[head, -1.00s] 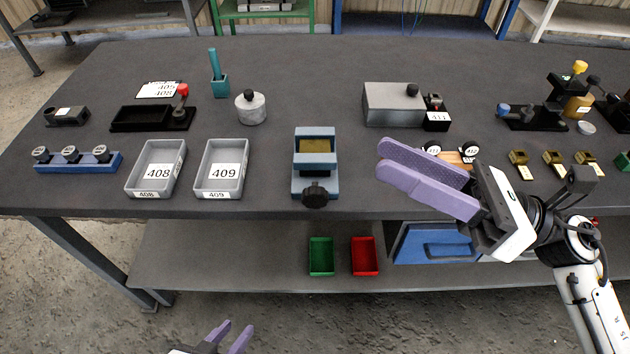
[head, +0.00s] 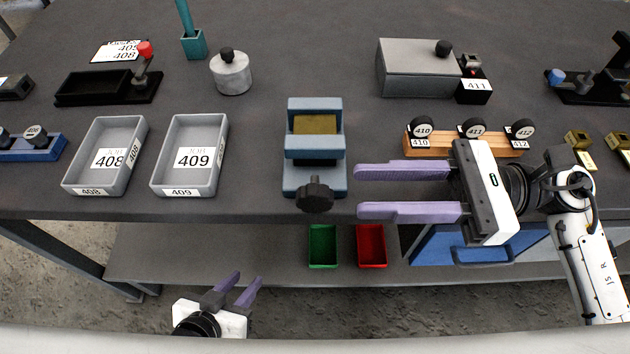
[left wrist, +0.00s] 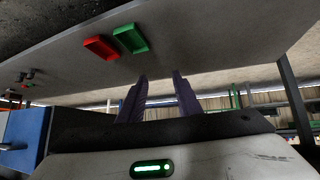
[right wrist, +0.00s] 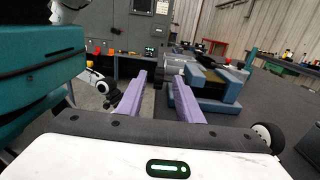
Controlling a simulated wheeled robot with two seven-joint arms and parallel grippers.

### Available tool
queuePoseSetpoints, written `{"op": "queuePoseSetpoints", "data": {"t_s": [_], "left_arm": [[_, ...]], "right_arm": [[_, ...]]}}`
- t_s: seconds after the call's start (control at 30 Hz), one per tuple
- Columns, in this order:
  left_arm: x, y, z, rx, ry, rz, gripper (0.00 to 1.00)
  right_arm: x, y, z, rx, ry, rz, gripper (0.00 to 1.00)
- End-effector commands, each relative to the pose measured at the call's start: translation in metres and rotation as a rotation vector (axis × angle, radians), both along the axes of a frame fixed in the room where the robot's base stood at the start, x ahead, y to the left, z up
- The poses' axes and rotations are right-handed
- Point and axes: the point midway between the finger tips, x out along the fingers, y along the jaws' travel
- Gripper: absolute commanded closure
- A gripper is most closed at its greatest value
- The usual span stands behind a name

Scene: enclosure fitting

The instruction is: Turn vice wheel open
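The blue vice (head: 314,140) stands at the table's front edge in the head view, with something brass-coloured between its jaws. Its black knobbed wheel (head: 315,194) faces the front edge. My right gripper (head: 360,191) is open and empty, just right of the vice and wheel, its purple fingers pointing left, apart from the wheel. In the right wrist view the vice (right wrist: 213,88) is just beyond the fingers, to the right. My left gripper (head: 249,281) is open and empty, low in front of the table, below the tabletop.
Grey trays 408 (head: 83,176) and 409 (head: 162,178) lie left of the vice. A wooden rack (head: 466,142) with black knobs stands behind the right gripper. Green (head: 322,246) and red (head: 371,245) bins sit on the lower shelf. The tabletop between tray 409 and the vice is clear.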

Motion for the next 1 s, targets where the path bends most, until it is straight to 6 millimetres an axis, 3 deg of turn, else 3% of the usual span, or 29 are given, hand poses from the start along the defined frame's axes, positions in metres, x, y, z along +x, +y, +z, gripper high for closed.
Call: {"op": "queuePoseSetpoints", "data": {"t_s": [0.2,0.4,0.83,1.0], "left_arm": [[-0.002,0.001,0.009,-0.002,0.003,0.005,0.69],[-0.006,0.003,0.006,0.000,0.015,0.011,0.69],[-0.005,0.005,0.007,0.001,0.012,0.012,0.69],[-0.005,0.006,0.006,0.004,0.013,0.010,0.69]], "right_arm": [[0.000,0.043,0.005,0.005,-0.001,0.001,0.67],[0.000,0.071,0.003,0.003,0.000,-0.001,0.67],[0.000,0.082,0.001,0.001,0.000,-0.001,0.67],[0.000,0.082,0.001,0.001,0.000,-0.001,0.96]]}}
